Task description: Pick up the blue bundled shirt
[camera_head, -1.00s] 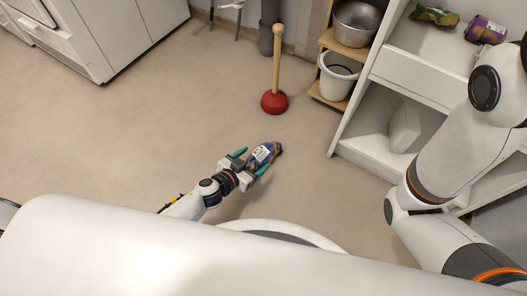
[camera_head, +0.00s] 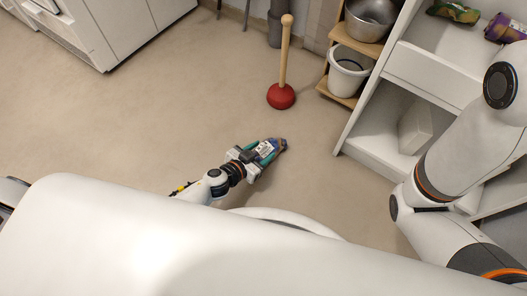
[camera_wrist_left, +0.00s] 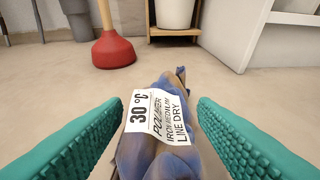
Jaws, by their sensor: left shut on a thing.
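The blue bundled shirt (camera_head: 279,145) lies low by the floor in the head view, in front of my body. In the left wrist view the shirt (camera_wrist_left: 170,82) shows blue and brownish cloth, with a white care label on top reading "30 °C" and "LINE DRY". My left gripper (camera_head: 263,151) is shut on the shirt, one green finger on each side of it. The fingers also frame it in the left wrist view (camera_wrist_left: 160,104). Whether the shirt touches the floor is hard to tell. My right arm is at the right, but its gripper is not in view.
A red plunger (camera_head: 281,96) with a wooden handle stands on the floor beyond the shirt. A white bucket (camera_head: 346,75) and a metal pot (camera_head: 370,20) sit on a wooden rack. A white shelf unit (camera_head: 350,135) stands at the right. Floor to the left is clear.

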